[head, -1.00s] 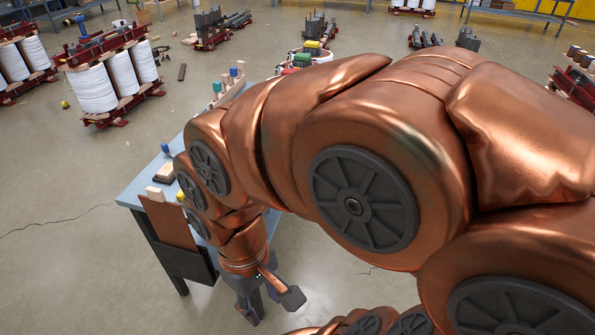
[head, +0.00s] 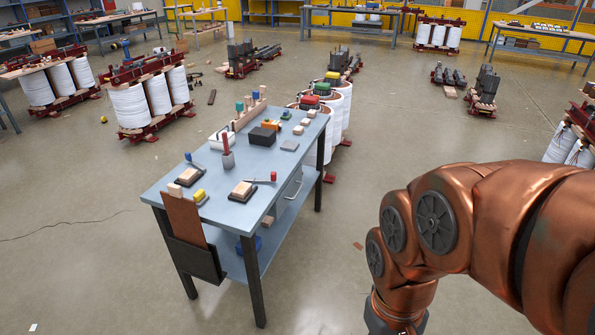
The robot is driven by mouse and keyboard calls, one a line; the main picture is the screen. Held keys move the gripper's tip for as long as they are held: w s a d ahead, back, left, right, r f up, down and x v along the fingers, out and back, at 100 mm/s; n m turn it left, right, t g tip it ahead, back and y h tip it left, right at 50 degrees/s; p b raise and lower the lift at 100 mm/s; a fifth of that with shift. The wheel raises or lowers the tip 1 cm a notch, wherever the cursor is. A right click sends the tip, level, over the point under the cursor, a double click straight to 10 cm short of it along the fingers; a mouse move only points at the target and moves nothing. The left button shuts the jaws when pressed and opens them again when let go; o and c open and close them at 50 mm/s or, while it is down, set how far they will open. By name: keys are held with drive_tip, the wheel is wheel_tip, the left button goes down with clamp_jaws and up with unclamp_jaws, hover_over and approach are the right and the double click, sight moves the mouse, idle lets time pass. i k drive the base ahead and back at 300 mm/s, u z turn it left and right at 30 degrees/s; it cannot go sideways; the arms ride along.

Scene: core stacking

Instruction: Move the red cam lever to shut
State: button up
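What looks like the red cam lever (head: 273,176) is a thin, nearly flat bar with a red tip. It sticks out to the right from a small dark block with a tan top (head: 243,189) near the table's front. A second such block (head: 188,176) to its left has a blue-tipped lever (head: 188,157) that slants up. A red upright handle (head: 225,144) stands in a grey holder (head: 228,160) behind them. My arm is at the lower right, well apart from the table. My gripper's fingers are below the frame's bottom edge.
The blue-grey table (head: 180,204) also carries a black box (head: 262,136), a wooden peg rack (head: 247,113) and small blocks. A brown board (head: 184,220) leans at its front left corner. White coils (head: 341,105) stand behind it.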

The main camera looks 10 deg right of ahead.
sight(273, 174)
drive_tip(key=z, duration=0.3)
drive_tip(key=i, duration=1.3)
drive_tip(key=u, duration=0.1)
drive_tip(key=k, duration=1)
drive_tip(key=u, duration=1.05)
drive_tip(key=i, duration=0.5)
drive_tip(key=u, duration=0.05)
